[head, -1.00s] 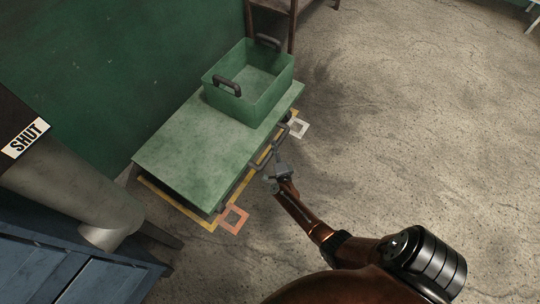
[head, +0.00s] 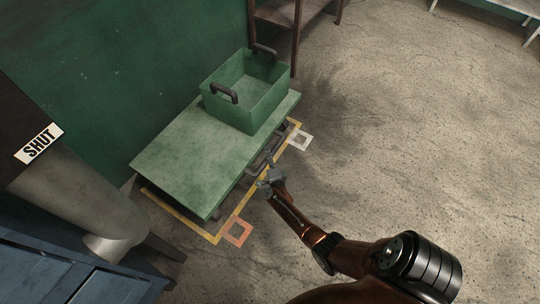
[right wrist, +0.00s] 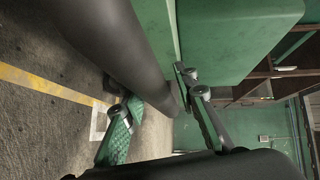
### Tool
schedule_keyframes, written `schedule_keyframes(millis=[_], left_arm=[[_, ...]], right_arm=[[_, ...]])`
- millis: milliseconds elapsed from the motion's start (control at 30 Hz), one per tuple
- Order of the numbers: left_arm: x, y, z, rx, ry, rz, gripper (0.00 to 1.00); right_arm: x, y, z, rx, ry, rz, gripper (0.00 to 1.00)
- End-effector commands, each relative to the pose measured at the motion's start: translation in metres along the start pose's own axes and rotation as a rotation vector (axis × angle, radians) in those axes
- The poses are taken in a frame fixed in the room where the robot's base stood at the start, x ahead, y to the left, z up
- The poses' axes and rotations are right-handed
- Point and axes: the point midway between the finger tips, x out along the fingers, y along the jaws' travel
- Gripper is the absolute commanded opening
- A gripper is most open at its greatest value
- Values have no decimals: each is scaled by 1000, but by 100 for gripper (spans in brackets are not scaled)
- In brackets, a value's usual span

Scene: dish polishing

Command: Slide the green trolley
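The green trolley (head: 185,155) is a low flat deck beside the green wall, with a grey bar handle (head: 271,152) along its right side. A green box with dark handles (head: 237,105) stands on its far end. My right gripper (head: 268,182) is at the near part of the bar handle. In the right wrist view its two fingers (right wrist: 158,118) are spread apart, and the thick dark bar (right wrist: 110,45) runs in between them; whether they touch it cannot be told. My left gripper is not in view.
A yellow floor line (head: 185,222) frames the trolley, with an orange square (head: 237,232) and a white square (head: 300,141) outside it. A blue cabinet (head: 60,270) and grey pipe stand at lower left. A brown shelf (head: 285,14) stands behind. Floor at right is clear.

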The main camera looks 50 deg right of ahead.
Motion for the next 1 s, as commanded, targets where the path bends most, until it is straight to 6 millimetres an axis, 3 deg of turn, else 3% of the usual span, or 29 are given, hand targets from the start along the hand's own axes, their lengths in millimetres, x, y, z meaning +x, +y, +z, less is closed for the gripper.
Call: schedule_keyframes(millis=[133,400,567,1000], left_arm=[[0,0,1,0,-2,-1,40],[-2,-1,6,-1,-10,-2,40],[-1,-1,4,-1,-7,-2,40],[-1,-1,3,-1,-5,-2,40]], right_arm=[[-1,3,-6,-2,7,3,37],[-2,4,-6,-2,8,4,37],[-14,5,-3,1,6,5,37],[-96,4,-5,-1,9,5,37]])
